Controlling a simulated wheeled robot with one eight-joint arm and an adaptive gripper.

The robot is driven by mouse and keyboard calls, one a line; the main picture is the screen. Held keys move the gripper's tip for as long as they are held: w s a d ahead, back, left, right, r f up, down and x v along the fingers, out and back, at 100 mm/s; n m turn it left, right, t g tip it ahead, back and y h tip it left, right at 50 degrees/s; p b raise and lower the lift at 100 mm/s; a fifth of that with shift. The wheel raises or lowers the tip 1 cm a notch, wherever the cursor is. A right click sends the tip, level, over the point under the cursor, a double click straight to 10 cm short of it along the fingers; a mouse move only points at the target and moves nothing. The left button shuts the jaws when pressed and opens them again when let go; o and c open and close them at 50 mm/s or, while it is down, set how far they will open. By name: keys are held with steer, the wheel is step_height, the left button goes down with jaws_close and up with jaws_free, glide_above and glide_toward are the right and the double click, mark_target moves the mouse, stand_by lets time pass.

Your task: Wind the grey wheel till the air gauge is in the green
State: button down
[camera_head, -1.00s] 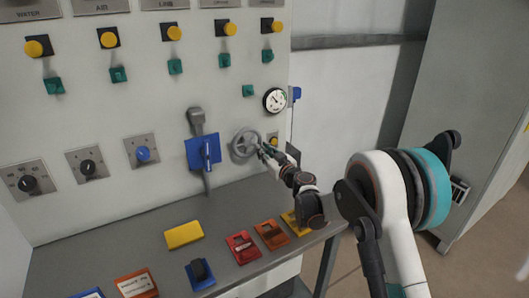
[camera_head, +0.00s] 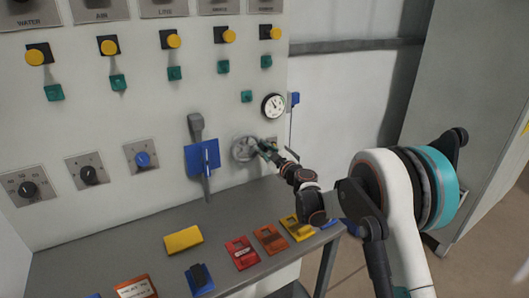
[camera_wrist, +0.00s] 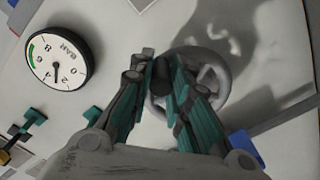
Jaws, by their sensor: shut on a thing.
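The grey wheel (camera_head: 242,150) is on the pale panel, right of the blue lever plate. My gripper (camera_head: 264,149) is at the wheel's right side. The air gauge (camera_head: 273,107) is a round white dial with a black rim, above and right of the wheel. In the wrist view the gauge (camera_wrist: 58,58) has a green arc near 6 to 8. Its needle appears outside the green, towards the low numbers.
A blue lever (camera_head: 207,160) stands left of the wheel. A grey shelf (camera_head: 130,235) below bears a yellow block (camera_head: 183,239), a red block (camera_head: 241,253) and other coloured pieces. Yellow buttons and green tabs line the panel above. A blue part (camera_head: 295,98) sits beside the gauge.

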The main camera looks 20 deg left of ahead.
mark_target(247, 136)
steer(key=r+n, duration=0.1)
steer(key=n, duration=0.2)
steer(key=r+n+p, duration=0.1)
steer(key=n, duration=0.1)
steer(key=shift+s+a+r+n, duration=0.3)
steer(key=shift+s+r, duration=0.05)
steer(key=n, duration=0.1)
steer(key=s+r+n, duration=0.1)
steer(key=n, duration=0.1)
steer(key=a+n, duration=0.1)
steer(key=n, duration=0.1)
steer(key=shift+s+a+r+p, duration=0.1)
steer(key=shift+s+r+p, duration=0.1)
steer(key=shift+r+p, duration=0.1)
steer(key=n, duration=0.2)
steer(key=s+a+n, duration=0.1)
steer(key=n, duration=0.1)
steer(key=s+n, duration=0.1)
steer(key=shift+a+r+n, duration=0.3)
steer(key=shift+n, duration=0.1)
steer(key=shift+s+a+f+n, duration=0.1)
steer(key=shift+s+a+n, duration=0.15)
steer(key=shift+n, duration=0.5)
steer(key=shift+s+a+f+n, duration=0.1)
steer(key=shift+s+a+n, duration=0.15)
steer(key=shift+n, duration=0.55)
steer(key=shift+s+a+n, duration=0.15)
steer(key=shift+s+n, duration=0.1)
steer(key=shift+n, duration=0.5)
